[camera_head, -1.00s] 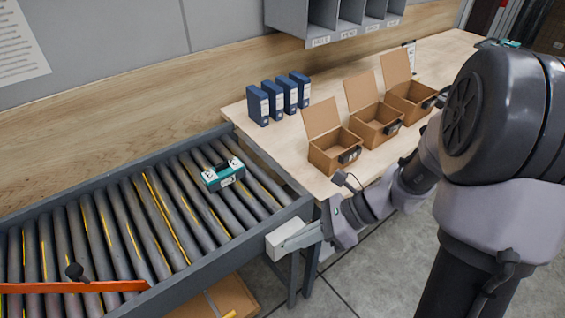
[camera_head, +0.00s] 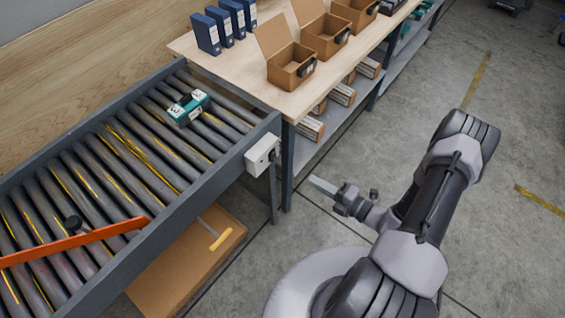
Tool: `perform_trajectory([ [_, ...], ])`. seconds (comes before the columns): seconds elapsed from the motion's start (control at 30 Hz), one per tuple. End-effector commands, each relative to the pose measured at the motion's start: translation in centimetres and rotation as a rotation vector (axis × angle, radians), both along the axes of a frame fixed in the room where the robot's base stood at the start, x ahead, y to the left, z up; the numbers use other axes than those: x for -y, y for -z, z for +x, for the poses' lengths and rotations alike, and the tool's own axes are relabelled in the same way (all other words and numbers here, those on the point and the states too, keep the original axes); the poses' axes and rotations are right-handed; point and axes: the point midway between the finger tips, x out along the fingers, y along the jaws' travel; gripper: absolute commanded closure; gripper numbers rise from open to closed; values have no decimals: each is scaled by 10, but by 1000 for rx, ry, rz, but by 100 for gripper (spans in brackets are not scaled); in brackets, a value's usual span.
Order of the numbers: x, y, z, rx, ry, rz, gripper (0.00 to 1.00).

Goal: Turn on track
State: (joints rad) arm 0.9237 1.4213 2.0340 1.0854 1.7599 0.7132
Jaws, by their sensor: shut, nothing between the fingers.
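The track is a roller conveyor (camera_head: 150,222) with grey rollers and yellow streaks, running from lower left towards the table.
An orange bar (camera_head: 75,243) with a black knob crosses the rollers at lower left. A wooden table (camera_head: 250,78) holds open cardboard boxes (camera_head: 291,70) and blue binders (camera_head: 206,34). A cardboard box (camera_head: 165,285) lies under the conveyor.

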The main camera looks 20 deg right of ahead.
Motion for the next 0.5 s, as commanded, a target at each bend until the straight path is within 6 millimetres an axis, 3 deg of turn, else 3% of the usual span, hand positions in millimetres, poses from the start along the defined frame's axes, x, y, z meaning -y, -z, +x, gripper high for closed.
perform_trajectory([
  [0.5, -62, 15, 82, 3, -8, -2, 100],
])
